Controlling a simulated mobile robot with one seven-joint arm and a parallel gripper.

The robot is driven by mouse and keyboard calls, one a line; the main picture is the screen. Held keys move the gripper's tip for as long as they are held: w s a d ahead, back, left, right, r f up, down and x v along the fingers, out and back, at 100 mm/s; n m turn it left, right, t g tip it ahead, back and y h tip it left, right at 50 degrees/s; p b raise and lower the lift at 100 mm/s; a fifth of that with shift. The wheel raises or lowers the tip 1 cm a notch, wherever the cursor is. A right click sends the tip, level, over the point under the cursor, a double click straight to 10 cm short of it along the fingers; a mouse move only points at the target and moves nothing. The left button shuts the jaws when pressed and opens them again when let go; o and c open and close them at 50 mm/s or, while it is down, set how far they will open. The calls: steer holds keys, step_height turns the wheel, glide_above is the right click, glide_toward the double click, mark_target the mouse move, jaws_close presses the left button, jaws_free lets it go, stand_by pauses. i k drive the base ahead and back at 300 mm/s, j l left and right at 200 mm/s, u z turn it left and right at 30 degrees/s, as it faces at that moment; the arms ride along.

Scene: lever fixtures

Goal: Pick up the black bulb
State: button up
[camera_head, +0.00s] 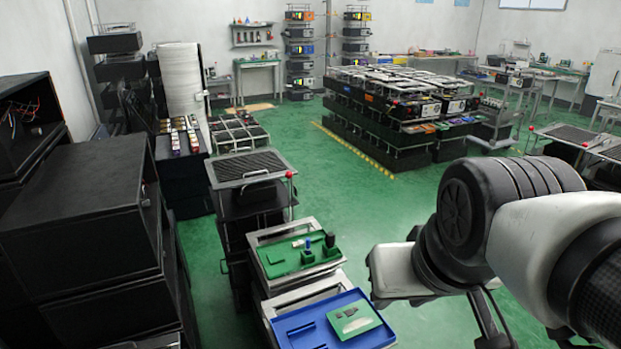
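A small black bulb-like piece (330,240) stands upright in a green holder on the green tray (276,268), toward its right side. A blue-topped piece (307,247) stands in a similar holder just left of it. My arm comes in from the right; its white end (394,272) is to the right of the tray, apart from the black piece in the picture. No fingers can be made out there, so I cannot see whether my gripper is open or shut.
A blue tray (300,337) with a green plate (354,319) is in front of the green tray. Behind it stands a dark-topped cart (246,166) with a red knob. Black cabinets (85,195) fill the left. Green floor (345,205) is open to the right.

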mark_target(330, 238)
steer(key=i+l+u, duration=0.25)
steer(key=l+u, duration=0.2)
steer(key=l, duration=0.7)
steer(key=l+u, duration=0.5)
steer(key=l, duration=0.65)
steer(key=k+l+u, duration=0.1)
steer(key=l+u, duration=0.35)
steer(key=l, duration=0.75)
steer(key=l+u, duration=0.25)
steer(key=l, duration=0.3)
steer(key=l+u, duration=0.25)
steer(key=l, duration=0.35)
steer(key=i+l+u, duration=0.2)
steer(key=l, duration=0.15)
steer(key=l+u, duration=0.15)
steer(key=l, duration=0.2)
steer(key=i+l+u, duration=0.2)
steer(key=l, duration=0.15)
steer(key=i+l+u, duration=0.15)
steer(key=l, duration=0.2)
steer(key=i+l+u, duration=0.15)
steer(key=l, duration=0.2)
steer(key=l+u, duration=0.15)
steer(key=l, duration=0.2)
